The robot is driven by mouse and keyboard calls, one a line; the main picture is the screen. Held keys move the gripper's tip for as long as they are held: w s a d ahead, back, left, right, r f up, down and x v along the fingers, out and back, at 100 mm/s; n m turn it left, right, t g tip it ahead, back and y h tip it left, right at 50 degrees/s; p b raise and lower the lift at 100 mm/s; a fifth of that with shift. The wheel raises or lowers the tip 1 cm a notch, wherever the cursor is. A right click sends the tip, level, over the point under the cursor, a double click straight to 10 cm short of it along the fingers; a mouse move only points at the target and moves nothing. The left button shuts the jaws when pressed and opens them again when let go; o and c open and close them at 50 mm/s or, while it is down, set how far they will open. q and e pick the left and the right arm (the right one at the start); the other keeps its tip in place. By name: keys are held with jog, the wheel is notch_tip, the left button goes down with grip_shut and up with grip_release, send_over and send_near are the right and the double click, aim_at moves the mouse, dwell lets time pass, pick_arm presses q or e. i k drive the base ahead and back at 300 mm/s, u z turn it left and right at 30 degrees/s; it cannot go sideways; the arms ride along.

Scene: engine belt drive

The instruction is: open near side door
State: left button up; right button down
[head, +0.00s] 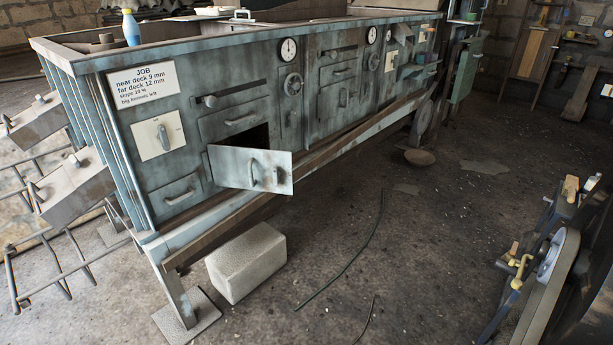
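A pale grey side door (232,166) hangs on the near end of the long blue-grey machine (190,108). It stands partly open, angled away from the machine's face. Its right edge sticks out toward the floor. A dark opening (259,136) shows above and behind it. The door carries a curved handle (253,173) and a small knob or latch (276,177). What lies inside the opening is too dark to tell. Neither of my grippers shows in the head view.
A pale block (246,262) stands on the floor below the door. A wooden rail (300,172) runs along the machine's lower edge. A belt drive (545,285) stands at the right. The floor between (420,260) is mostly clear, with a thin dark hose (350,262).

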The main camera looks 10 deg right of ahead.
aim_at(232, 167)
jog(key=z, duration=0.4)
jog(key=i, duration=1.65)
jog(key=u, duration=0.55)
